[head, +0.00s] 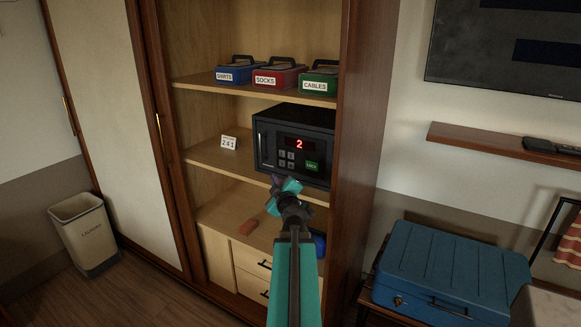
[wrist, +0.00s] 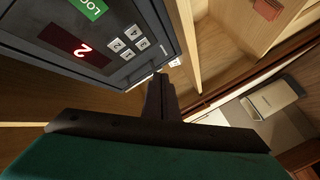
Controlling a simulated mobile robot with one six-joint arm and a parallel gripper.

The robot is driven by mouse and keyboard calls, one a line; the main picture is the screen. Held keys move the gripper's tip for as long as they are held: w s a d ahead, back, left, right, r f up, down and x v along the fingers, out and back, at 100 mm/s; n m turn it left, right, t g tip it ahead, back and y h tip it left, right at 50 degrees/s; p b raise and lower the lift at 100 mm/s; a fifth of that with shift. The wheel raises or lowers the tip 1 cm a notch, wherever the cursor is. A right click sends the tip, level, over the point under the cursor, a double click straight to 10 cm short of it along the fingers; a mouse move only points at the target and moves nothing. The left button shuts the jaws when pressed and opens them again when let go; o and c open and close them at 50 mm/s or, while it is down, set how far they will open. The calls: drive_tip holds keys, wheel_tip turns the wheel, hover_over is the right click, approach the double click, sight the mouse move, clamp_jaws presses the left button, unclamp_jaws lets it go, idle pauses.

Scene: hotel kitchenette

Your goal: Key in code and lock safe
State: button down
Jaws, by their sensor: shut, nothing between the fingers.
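The black safe (head: 270,125) stands on the middle shelf, its door looking closed. Its red display (head: 300,144) reads 2. Below the display are a small grey keypad (head: 287,159) and a green lock button (head: 312,166). A white card (head: 228,142) left of the safe reads 241. My gripper (head: 279,181) is shut and empty, just below and in front of the keypad. In the wrist view, the closed fingers (wrist: 161,84) lie near the safe's edge, apart from the keypad (wrist: 128,38) with keys 1 to 4. The display (wrist: 75,45) also shows 2 there.
The wardrobe's right side panel (head: 365,130) stands close beside the safe. A blue case (head: 450,268) is at right.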

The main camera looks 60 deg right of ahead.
sight(291, 165)
drive_tip(key=shift+d+p, duration=0.65)
drive_tip(key=shift+d, duration=3.45)
drive_tip(key=shift+d+b, duration=0.8)
drive_tip(key=shift+b, duration=0.5)
drive_tip(key=shift+a, duration=0.1)
idle(0.4)
drive_tip(key=shift+a+b, duration=0.6)
drive_tip(key=shift+a, duration=0.1)
drive_tip(key=shift+a, duration=0.1)
